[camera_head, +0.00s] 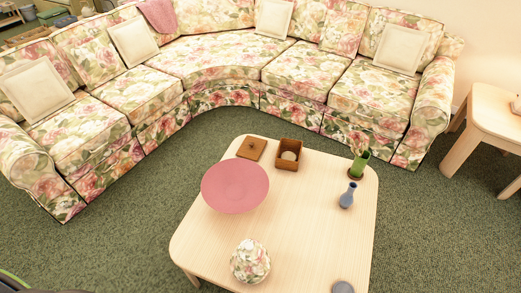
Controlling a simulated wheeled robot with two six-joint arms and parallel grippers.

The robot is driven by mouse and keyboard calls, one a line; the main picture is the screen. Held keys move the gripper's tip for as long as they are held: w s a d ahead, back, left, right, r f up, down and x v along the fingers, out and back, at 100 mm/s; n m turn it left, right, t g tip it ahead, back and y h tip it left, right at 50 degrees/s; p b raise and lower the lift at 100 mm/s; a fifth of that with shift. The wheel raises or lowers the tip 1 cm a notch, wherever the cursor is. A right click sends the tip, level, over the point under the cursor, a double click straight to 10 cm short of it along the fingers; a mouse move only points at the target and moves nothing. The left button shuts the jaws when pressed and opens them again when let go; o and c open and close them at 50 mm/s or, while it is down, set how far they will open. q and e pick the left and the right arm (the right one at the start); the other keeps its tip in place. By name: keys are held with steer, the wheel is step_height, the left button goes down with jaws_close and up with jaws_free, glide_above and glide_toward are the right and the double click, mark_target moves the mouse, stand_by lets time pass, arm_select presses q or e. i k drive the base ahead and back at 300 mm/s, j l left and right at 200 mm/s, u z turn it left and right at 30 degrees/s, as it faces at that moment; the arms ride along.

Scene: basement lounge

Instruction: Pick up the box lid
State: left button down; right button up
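The box lid (251,148) is a flat brown square with a small dark spot or knob near its middle. It lies on the far left part of the light wooden coffee table (311,239). The open brown box (289,165) stands just to its right, apart from it or nearly so. A pale round thing (289,156) sits inside the box. Neither of my grippers shows in the head view.
A green vase (359,164), a blue vase (347,196), a floral round jar (250,261) and a grey round object (342,287) are also on the table. A floral corner sofa (215,58) curves behind.

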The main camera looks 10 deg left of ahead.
mark_target(252, 148)
steer(key=u, duration=3.1)
steer(key=i+j, duration=0.15)
steer(key=i, duration=0.35)
steer(key=i+j+z, duration=0.15)
steer(key=i, duration=0.3)
steer(key=i+j, duration=0.2)
steer(key=i, duration=0.3)
steer(key=i+l+z, duration=0.2)
steer(key=i+z, duration=0.8)
steer(key=i+j+z, duration=0.2)
steer(key=i+z, duration=0.25)
steer(key=i+l+z, duration=0.15)
steer(key=i+z, duration=0.4)
steer(key=z, duration=0.2)
steer(key=i+z, duration=0.4)
steer(key=i+j+z, duration=0.1)
steer(key=z, duration=0.25)
steer(key=i+l+z, duration=0.1)
steer(key=i, duration=1.65)
steer(key=i+j+z, duration=0.2)
steer(key=i, duration=0.25)
steer(key=i+z, duration=0.2)
steer(key=i, duration=0.3)
